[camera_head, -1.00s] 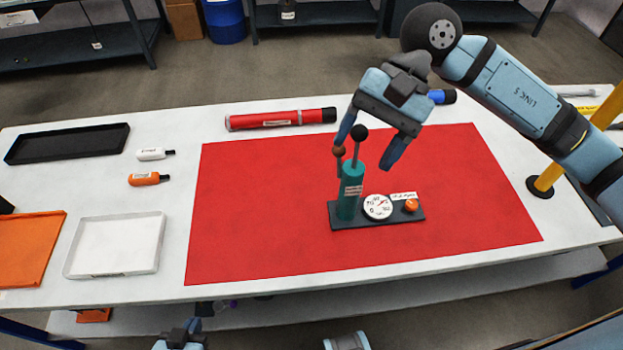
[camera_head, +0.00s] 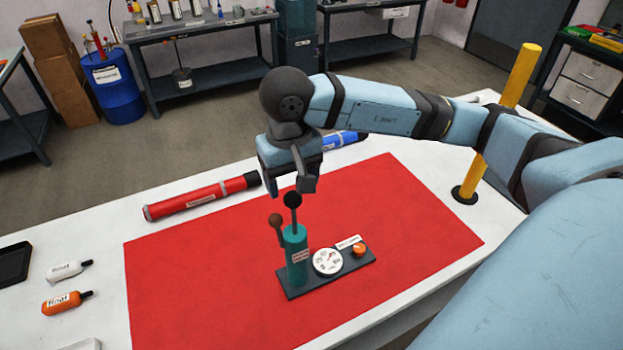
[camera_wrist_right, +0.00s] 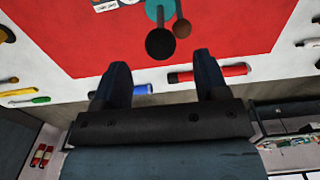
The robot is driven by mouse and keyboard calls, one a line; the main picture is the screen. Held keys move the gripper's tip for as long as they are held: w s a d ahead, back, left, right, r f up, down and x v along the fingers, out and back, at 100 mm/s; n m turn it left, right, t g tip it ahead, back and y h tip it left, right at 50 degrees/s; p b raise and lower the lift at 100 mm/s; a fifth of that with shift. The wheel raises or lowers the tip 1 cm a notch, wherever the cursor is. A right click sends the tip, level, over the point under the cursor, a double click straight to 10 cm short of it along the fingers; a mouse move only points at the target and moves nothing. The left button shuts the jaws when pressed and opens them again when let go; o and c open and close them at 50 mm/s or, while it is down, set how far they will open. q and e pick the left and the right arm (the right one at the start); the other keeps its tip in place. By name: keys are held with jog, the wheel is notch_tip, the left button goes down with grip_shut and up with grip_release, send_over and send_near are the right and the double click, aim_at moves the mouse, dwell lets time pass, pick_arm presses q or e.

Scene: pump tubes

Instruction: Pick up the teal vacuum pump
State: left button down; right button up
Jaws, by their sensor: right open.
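The teal vacuum pump (camera_head: 296,254) stands upright on its dark base plate on a red mat (camera_head: 200,275). It has a black-knobbed lever, a brown-knobbed lever, a white gauge (camera_head: 327,261) and an orange knob. My right gripper (camera_head: 290,194) is open and empty, above and just behind the pump's black knob. In the right wrist view the open fingers (camera_wrist_right: 160,80) point toward the black knob (camera_wrist_right: 160,43), with the teal body (camera_wrist_right: 158,10) partly cut off at the top edge. My left gripper is out of view.
A red tube (camera_head: 202,195) and a blue tube (camera_head: 343,140) lie behind the mat. A yellow post (camera_head: 520,75) stands at the table's right. White (camera_head: 66,270) and orange (camera_head: 63,302) bottles lie at the left. The mat around the pump is clear.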

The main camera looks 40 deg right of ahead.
aim_at(293, 193)
jog(key=shift+f, duration=0.45)
notch_tip(293, 193, down, 4)
jog(key=shift+s+f+p, duration=0.1)
jog(key=shift+f+p, duration=0.05)
jog(key=shift+p, duration=0.55)
jog(key=shift+a, duration=0.1)
jog(key=shift+c, duration=0.2)
grip_shut()
